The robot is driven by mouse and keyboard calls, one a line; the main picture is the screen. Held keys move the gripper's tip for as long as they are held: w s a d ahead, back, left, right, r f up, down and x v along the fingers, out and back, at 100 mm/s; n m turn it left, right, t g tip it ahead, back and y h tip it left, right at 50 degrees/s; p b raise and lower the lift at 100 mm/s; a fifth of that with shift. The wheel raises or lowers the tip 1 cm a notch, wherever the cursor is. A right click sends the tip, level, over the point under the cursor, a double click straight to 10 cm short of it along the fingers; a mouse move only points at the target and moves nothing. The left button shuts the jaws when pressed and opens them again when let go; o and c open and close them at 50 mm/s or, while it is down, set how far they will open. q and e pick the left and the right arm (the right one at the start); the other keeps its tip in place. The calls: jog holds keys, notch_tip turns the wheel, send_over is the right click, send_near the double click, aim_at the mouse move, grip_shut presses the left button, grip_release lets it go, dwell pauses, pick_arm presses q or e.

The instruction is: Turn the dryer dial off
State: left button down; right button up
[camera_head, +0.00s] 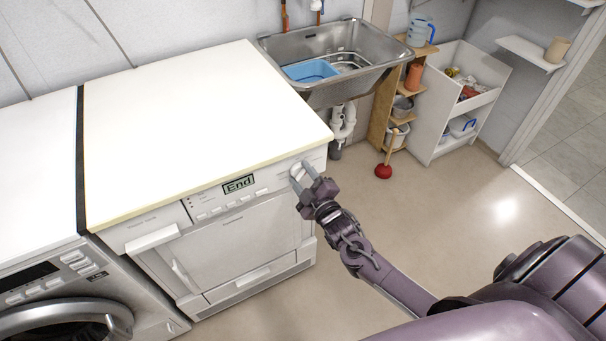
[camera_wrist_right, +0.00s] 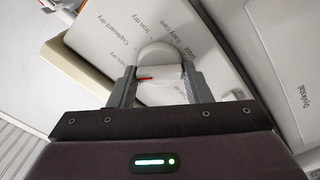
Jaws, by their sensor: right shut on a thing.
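The dryer (camera_head: 235,235) is a white machine under the white worktop, with a display (camera_head: 238,184) reading "End". Its round white dial (camera_head: 297,171) is at the right end of the front panel. My right gripper (camera_head: 305,174) is at the dial. In the right wrist view, the dial (camera_wrist_right: 160,54) has a grip bar with a red mark, and the gripper's two fingers (camera_wrist_right: 158,86) are shut on it from both sides. Printed labels such as "Cupboard dry", "Iron dry" and "Easy care" surround the dial. The left gripper is not in view.
A white worktop (camera_head: 190,120) lies above the dryer. A washing machine (camera_head: 65,295) stands at the left. A metal sink (camera_head: 335,55) with a blue basin is behind, near shelves (camera_head: 460,100) and a red plunger (camera_head: 383,171). The floor at the right is clear.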

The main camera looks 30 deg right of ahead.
jog(key=n+p, duration=0.1)
jog(key=n, duration=0.3)
jog(key=shift+a+f+n+p, duration=0.15)
jog(key=shift+n+p, duration=0.15)
jog(key=shift+n, duration=1.4)
jog(key=o, duration=1)
jog(key=s, duration=0.7)
jog(key=shift+s+d, duration=0.2)
jog(key=shift+s, duration=0.2)
